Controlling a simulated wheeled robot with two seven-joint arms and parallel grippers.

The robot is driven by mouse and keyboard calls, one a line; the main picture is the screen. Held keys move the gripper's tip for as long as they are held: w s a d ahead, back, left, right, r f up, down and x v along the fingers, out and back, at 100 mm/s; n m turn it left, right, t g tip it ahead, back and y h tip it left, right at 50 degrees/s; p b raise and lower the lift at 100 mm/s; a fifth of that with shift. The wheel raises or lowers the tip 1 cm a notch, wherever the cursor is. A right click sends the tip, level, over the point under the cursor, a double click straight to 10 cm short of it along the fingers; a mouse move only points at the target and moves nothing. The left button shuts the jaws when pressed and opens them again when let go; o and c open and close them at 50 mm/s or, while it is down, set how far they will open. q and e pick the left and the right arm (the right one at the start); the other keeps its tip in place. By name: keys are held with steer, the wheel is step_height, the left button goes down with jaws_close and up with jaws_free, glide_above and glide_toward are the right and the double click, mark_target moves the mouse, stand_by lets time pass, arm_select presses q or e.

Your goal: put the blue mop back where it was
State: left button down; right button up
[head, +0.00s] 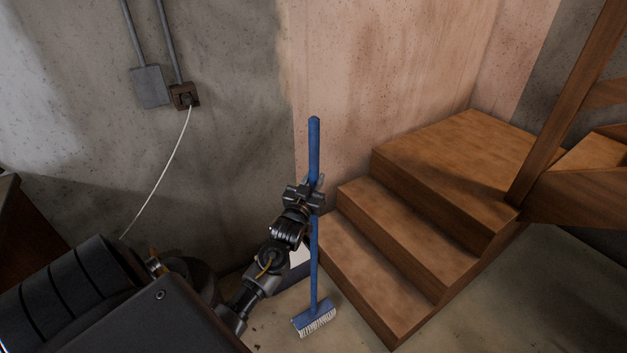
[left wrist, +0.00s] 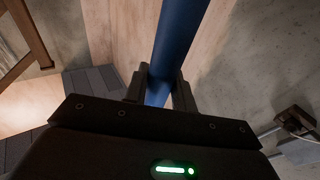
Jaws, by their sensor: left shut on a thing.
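The blue mop (head: 314,265) stands nearly upright in the head view, with its brush head (head: 315,319) and pale bristles low down at the floor. I cannot tell whether the bristles touch the floor. My left gripper (head: 314,190) is shut on the upper part of the handle. In the left wrist view, the blue handle (left wrist: 181,40) passes between the two fingers (left wrist: 160,88). My right gripper is not in view.
Wooden steps (head: 405,240) rise just right of the mop, with a wooden railing post (head: 565,105) beyond. A concrete wall (head: 225,190) is behind, with a grey box (head: 150,86), a brown socket (head: 184,96) and a white cable (head: 165,170). Bare floor (head: 350,335) lies around the brush head.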

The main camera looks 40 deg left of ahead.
arm_select(q)
steer(key=c, duration=1.2)
jaws_free()
steer(key=shift+o, duration=0.3)
steer(key=shift+s, duration=0.1)
steer(key=shift+r, duration=0.15)
steer(key=b+v, duration=0.2)
steer(key=v, duration=1)
steer(key=shift+d, duration=0.1)
